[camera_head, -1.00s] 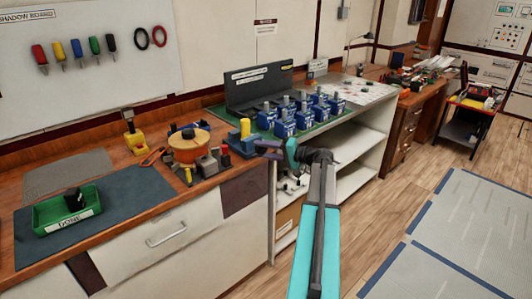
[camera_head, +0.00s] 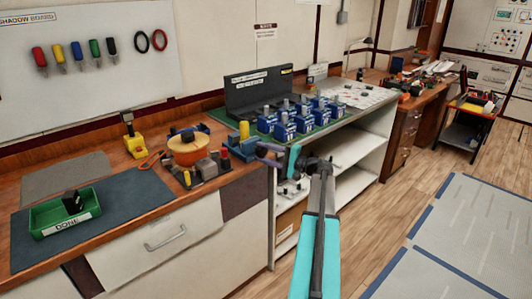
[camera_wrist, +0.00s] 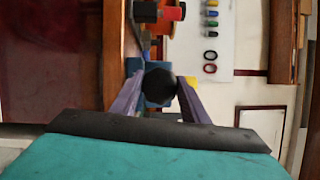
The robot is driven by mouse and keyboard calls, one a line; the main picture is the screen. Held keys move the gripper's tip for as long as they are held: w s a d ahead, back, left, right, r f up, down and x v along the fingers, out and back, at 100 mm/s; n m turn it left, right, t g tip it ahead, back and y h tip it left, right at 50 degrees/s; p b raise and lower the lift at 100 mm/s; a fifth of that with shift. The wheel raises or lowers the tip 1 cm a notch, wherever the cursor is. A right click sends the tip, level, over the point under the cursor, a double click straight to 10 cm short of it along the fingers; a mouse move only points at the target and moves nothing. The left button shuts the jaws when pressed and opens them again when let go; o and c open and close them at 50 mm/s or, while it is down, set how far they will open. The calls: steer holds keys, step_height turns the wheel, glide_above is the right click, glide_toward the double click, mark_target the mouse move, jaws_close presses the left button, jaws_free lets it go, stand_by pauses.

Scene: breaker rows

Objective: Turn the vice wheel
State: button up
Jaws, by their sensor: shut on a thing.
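The vice wheel (camera_wrist: 160,86) is a dark, round-looking knob between my fingers in the wrist view. Part of the blue vice (camera_wrist: 134,66) shows behind it. In the head view the blue vice (camera_head: 243,150), with a yellow cylinder (camera_head: 244,129) at it, stands at the right front corner of the wooden bench. My gripper (camera_head: 264,154) reaches it from the right, beyond the bench edge. My gripper (camera_wrist: 160,95) is shut on the wheel, one finger on each side. In the head view the fingers hide the wheel.
An orange spool (camera_head: 188,150) and small tools stand left of the vice. A green bin (camera_head: 66,228) lies on a dark mat further left. Several blue breakers (camera_head: 284,127) stand in rows on the shelf unit behind.

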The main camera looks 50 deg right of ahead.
steer(key=shift+a+f, duration=0.1)
steer(key=o, duration=1.1)
steer(key=shift+c, duration=0.2)
steer(key=shift+s, duration=0.1)
steer(key=b+v, duration=0.2)
steer(key=v, duration=1.1)
steer(key=shift+s, duration=0.35)
